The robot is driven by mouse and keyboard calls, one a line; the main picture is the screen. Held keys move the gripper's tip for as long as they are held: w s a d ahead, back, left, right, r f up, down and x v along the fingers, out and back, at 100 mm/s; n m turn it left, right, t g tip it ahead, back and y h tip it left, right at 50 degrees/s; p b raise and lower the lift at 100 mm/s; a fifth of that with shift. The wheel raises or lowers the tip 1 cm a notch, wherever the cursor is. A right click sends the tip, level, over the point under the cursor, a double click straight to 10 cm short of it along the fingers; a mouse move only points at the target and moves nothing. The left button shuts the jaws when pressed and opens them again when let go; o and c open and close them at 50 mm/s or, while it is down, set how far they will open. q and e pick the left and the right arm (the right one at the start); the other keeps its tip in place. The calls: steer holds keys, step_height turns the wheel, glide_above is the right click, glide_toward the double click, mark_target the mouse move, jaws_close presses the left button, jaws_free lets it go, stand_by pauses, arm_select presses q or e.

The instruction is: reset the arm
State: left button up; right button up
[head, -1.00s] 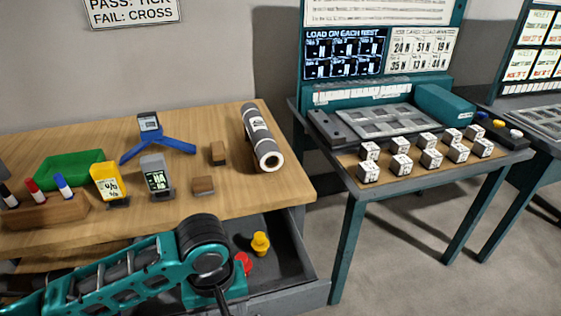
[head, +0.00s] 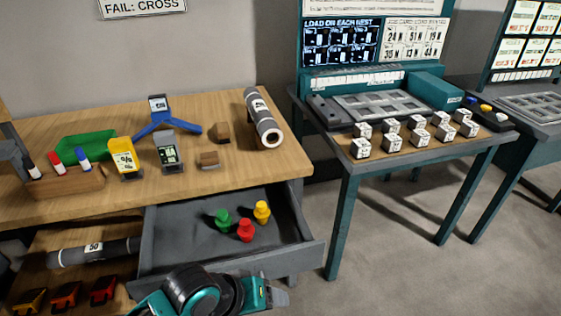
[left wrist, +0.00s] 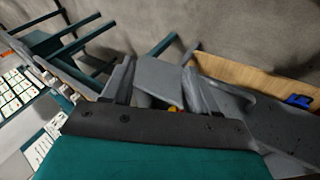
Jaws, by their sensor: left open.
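My left arm comes in at the bottom of the head view, low in front of the open drawer. Its gripper (head: 276,296) points right; the fingertips are hard to make out there. In the left wrist view the left gripper (left wrist: 160,88) has its two grey fingers apart, with nothing seen held between them. A grey roll (head: 262,120) with a white label lies at the right end of the wooden table. Another grey roll (head: 95,252), labelled 50, lies on the shelf below. My right gripper is not in view.
The grey drawer (head: 190,265) stands open, holding a green, a red and a yellow peg (head: 262,211). The wooden table (head: 215,187) carries a marker block, gauges and a blue stand (head: 166,124). A teal bench (head: 345,180) with several white cubes stands right. Floor between is clear.

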arm_select(q)
steer(key=s+a+f+m+t+y, duration=0.1)
steer(key=s+a+f+t+y, duration=0.1)
steer(key=a, duration=0.5)
steer(key=s+a+f+m+t+y, duration=0.1)
steer(key=s+a+f+m+t, duration=0.1)
steer(key=a, duration=0.5)
step_height(320, 180, down, 3)
steer(key=s+t, duration=0.1)
steer(key=t, duration=0.1)
steer(key=shift+s+a+r+t+y, duration=0.2)
steer(key=shift+s+a+t+y, duration=0.1)
steer(key=shift+a+t+y, duration=0.1)
steer(key=shift+d, duration=0.1)
